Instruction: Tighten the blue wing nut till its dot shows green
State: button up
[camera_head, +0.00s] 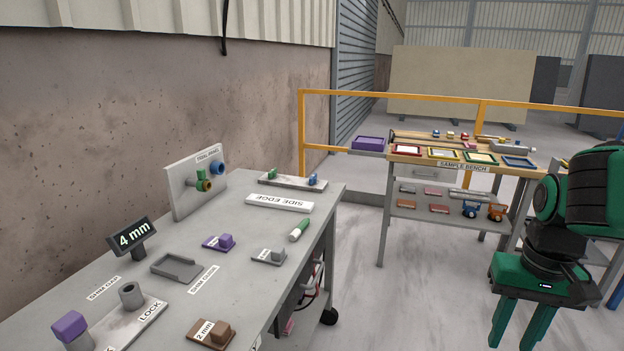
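Two blue fittings show on the grey bench (120,285). One blue round piece (217,168) is on the upright panel (182,195), beside a green piece (201,175) and a yellow ring (204,185). The other, a small blue piece (313,180), stands on the low stone plate (290,183) at the back, with a green piece (272,174) at its other end. I cannot tell which is the wing nut, and no dot colour is readable. My green gripper (514,343) hangs at the lower right, open and empty, away from the bench.
A "4 mm" display (133,234), grey holder (177,267), purple block (220,242), brown block (212,334) and green-white cylinder (299,230) are on the bench. A yellow rail (390,96) and sample bench (430,166) stand behind. Floor between bench and gripper is clear.

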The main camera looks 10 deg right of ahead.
aim_at(313, 179)
jog(key=u, duration=0.05)
jog(key=k, duration=0.45)
jog(key=z, duration=0.85)
jog(key=i, duration=1.4)
jog(key=u, duration=0.55)
jog(key=i, duration=0.95)
jog(key=u, duration=0.75)
